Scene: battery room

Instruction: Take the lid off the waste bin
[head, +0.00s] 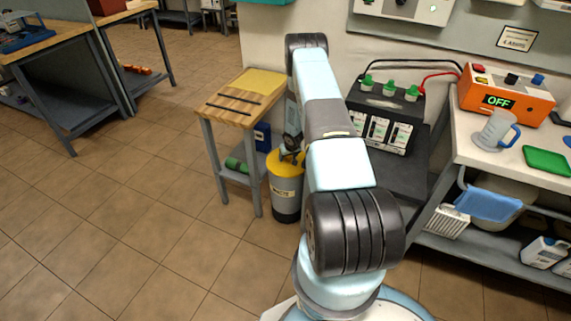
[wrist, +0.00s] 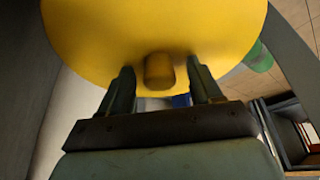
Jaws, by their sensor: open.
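My gripper (wrist: 165,82) is open, one finger on each side of the knob, with gaps visible on both sides. In the head view my gripper (head: 291,157) is over the lid and partly hidden by my arm.
The wooden side table (head: 229,115) stands close left of the bin, with a green cylinder (head: 236,164) on its lower shelf. A dark battery unit (head: 385,118) is to the right, beside the white workbench (head: 470,140). The floor at left is clear.

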